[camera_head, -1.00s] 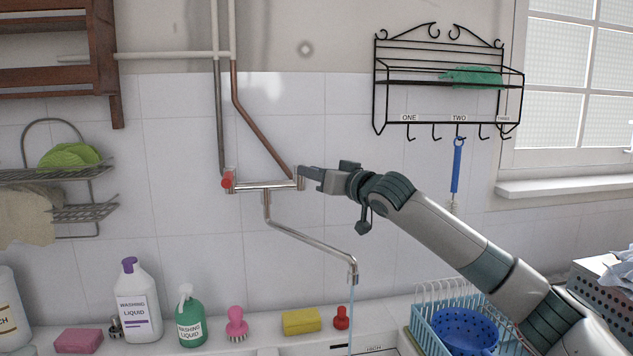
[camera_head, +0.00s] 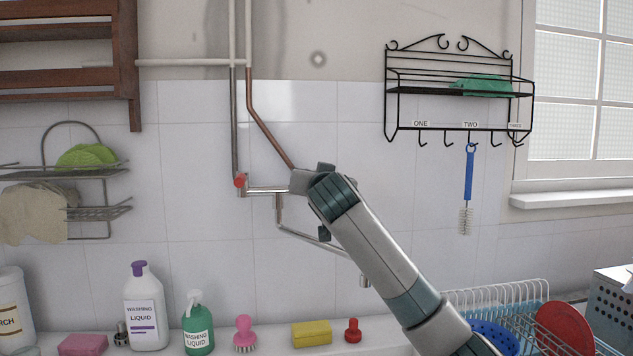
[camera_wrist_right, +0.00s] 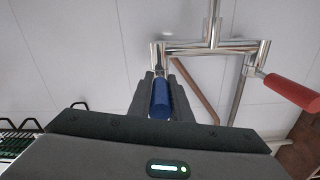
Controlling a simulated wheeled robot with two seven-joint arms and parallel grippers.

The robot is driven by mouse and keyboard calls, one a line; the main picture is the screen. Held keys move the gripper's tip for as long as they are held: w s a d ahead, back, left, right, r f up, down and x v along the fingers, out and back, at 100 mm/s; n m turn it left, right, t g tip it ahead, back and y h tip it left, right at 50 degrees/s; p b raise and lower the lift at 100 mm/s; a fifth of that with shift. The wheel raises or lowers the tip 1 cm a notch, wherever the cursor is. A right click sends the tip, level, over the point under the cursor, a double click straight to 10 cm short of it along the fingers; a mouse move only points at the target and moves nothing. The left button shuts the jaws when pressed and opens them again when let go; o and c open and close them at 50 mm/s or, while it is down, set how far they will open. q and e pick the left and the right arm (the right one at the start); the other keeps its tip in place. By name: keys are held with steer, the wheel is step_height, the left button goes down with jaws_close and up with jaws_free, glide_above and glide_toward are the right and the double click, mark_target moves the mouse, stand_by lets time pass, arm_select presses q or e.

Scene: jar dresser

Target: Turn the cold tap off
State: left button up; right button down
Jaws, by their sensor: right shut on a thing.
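The chrome mixer tap (camera_head: 268,191) is on the tiled wall, with a red hot knob (camera_head: 240,180) at its left end. The red knob also shows at the right in the wrist view (camera_wrist_right: 292,92). The blue cold knob (camera_wrist_right: 160,100) sits between the fingers of my right gripper (camera_wrist_right: 160,86), which is shut on it. In the head view my right gripper (camera_head: 298,181) covers the tap's right end and hides the blue knob. The spout (camera_head: 298,235) is partly behind my arm; I cannot tell whether water runs from it. My left gripper is not in view.
A washing liquid bottle (camera_head: 143,310), a green spray bottle (camera_head: 198,328), a pink brush (camera_head: 244,335), a yellow sponge (camera_head: 311,333) and a red plug-like item (camera_head: 353,331) stand below. A dish rack (camera_head: 510,296) is right. A black wall rack (camera_head: 459,92) hangs above.

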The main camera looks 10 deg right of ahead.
stand_by(0.3)
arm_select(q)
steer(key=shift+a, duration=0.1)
arm_select(e)
steer(key=c, duration=1.6)
jaws_free()
steer(key=shift+c, duration=0.2)
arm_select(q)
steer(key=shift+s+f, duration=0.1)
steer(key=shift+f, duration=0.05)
arm_select(e)
steer(key=shift+s, duration=0.1)
